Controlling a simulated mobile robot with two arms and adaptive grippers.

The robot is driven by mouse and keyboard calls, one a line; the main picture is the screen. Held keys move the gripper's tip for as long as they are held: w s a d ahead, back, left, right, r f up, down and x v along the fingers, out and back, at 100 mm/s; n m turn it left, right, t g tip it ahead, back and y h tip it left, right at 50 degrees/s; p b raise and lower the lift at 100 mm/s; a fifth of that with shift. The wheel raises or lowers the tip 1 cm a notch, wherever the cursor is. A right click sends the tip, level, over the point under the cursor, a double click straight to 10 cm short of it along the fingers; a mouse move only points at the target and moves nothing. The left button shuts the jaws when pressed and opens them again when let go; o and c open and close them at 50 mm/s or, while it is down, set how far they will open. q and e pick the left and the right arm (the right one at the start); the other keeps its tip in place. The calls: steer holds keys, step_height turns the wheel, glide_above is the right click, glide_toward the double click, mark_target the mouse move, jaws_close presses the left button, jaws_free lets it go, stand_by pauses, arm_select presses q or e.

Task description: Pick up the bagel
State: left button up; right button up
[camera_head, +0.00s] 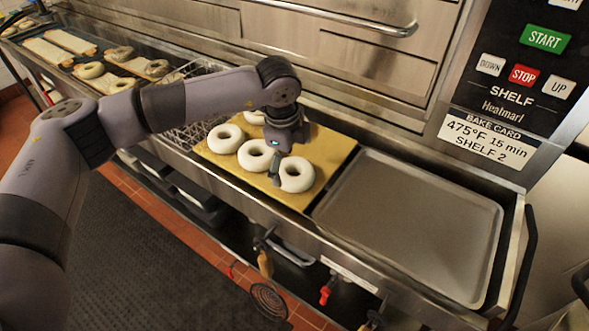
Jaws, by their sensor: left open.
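Several pale, doughy bagels lie on a yellow board (325,150) on the counter. The front right bagel (297,174) is directly below and beside my left gripper (276,176). My left gripper points down and is open, with a fingertip at the left edge of that bagel; I cannot tell whether it touches. A second bagel (254,155) lies just left of the gripper, and a third bagel (225,138) is farther left. Another bagel (255,117) behind is partly hidden by my arm. My right gripper is not in view.
An empty grey metal tray (410,220) lies right of the board. A wire rack (186,135) stands left of it. More bagels and boards lie at the far left. The oven front (330,50) rises behind, with a control panel (520,80) at right.

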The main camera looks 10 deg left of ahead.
mark_target(294, 171)
arm_select(q)
steer(key=f, duration=0.1)
steer(key=f+p, duration=0.1)
steer(key=f, duration=0.1)
steer(key=w+f+p, duration=0.1)
steer(key=shift+w+d+f, duration=0.1)
steer(key=shift+d+f, duration=0.15)
steer(key=shift+w+f+p, duration=0.15)
steer(key=shift+f+p, duration=0.15)
steer(key=shift+f, duration=0.2)
steer(key=c, duration=1.1)
